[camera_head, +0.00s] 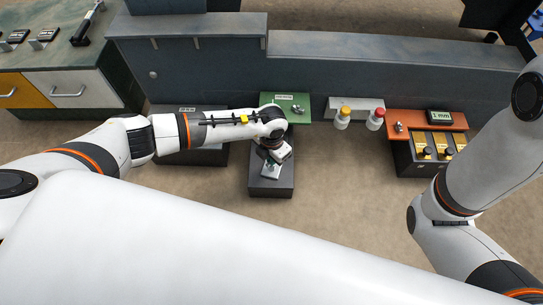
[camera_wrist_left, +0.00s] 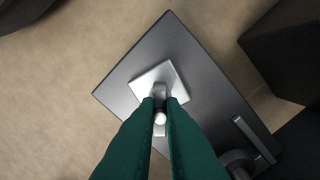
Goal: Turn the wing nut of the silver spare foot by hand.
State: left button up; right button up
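The silver spare foot (camera_wrist_left: 152,78) has a square plate and lies on a dark block (camera_wrist_left: 190,60) in the left wrist view. Its wing nut (camera_wrist_left: 160,118) stands above the plate, with a round bright middle. My left gripper (camera_wrist_left: 160,102) has dark green fingers, one on each side of the wing nut, with almost no gap. It appears shut on it. In the head view my left gripper (camera_head: 271,164) points down over the dark block (camera_head: 270,187), and the foot is mostly hidden. My right arm shows at the right, but its gripper is out of view.
A green board (camera_head: 290,105) stands behind the block. A white stand with a yellow-capped (camera_head: 343,116) and a red-capped bottle (camera_head: 376,118) is right of it. An orange-topped station (camera_head: 427,122) with a display stands farther right. Another dark block (camera_head: 205,155) is left, under my arm.

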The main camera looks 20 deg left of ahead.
pick_arm(q)
jog(key=o, duration=0.5)
jog(key=shift+c, duration=0.2)
notch_tip(320, 180, up, 6)
jog(key=p, duration=0.6)
jog(key=shift+r, duration=0.1)
